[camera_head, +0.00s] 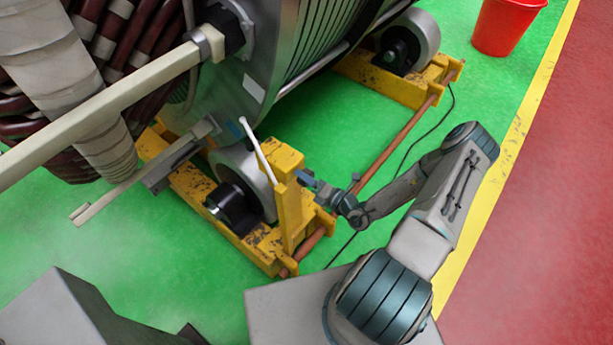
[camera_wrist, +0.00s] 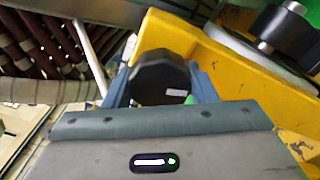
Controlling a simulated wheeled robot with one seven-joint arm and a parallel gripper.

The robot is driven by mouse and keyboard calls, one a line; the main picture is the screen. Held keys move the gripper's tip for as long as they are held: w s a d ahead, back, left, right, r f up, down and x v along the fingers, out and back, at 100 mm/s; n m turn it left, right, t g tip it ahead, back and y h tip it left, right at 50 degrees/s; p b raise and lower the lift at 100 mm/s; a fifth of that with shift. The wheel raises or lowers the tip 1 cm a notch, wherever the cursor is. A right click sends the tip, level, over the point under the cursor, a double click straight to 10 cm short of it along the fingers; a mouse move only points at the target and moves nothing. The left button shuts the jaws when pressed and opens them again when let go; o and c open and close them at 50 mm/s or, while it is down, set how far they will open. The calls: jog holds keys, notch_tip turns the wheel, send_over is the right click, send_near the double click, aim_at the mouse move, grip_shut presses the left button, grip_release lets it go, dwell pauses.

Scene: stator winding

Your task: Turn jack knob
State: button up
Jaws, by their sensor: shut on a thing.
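The jack knob (camera_wrist: 160,78) is a black, many-sided knob with a small white label, in the middle of the wrist view. My gripper (camera_wrist: 162,88) has one blue-grey finger on each side of it and is shut on it. In the head view my gripper (camera_head: 306,179) reaches from the right to the upper part of the yellow jack post (camera_head: 289,212). The knob is too small or hidden to make out there. The yellow frame (camera_wrist: 232,82) lies just behind and right of the knob in the wrist view.
A black-hubbed roller (camera_head: 238,198) sits in the yellow stand, under the large stator (camera_head: 262,62). A white lever (camera_head: 258,150) rises left of the post. A copper-coloured rod (camera_head: 385,155) and black cable run along the frame. A red bucket (camera_head: 505,25) stands far right; green floor is clear between.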

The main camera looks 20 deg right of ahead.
jog(key=n, duration=0.4)
jog(key=shift+n+p, duration=0.3)
jog(key=shift+p, duration=0.05)
jog(key=n, duration=0.3)
jog(key=shift+n, duration=0.4)
jog(key=n, duration=0.4)
jog(key=shift+p, duration=0.4)
jog(key=n, duration=0.8)
jog(key=shift+n, duration=0.3)
jog(key=n, duration=0.3)
jog(key=shift+n, duration=0.4)
jog(key=n, duration=0.4)
jog(key=shift+n, duration=2)
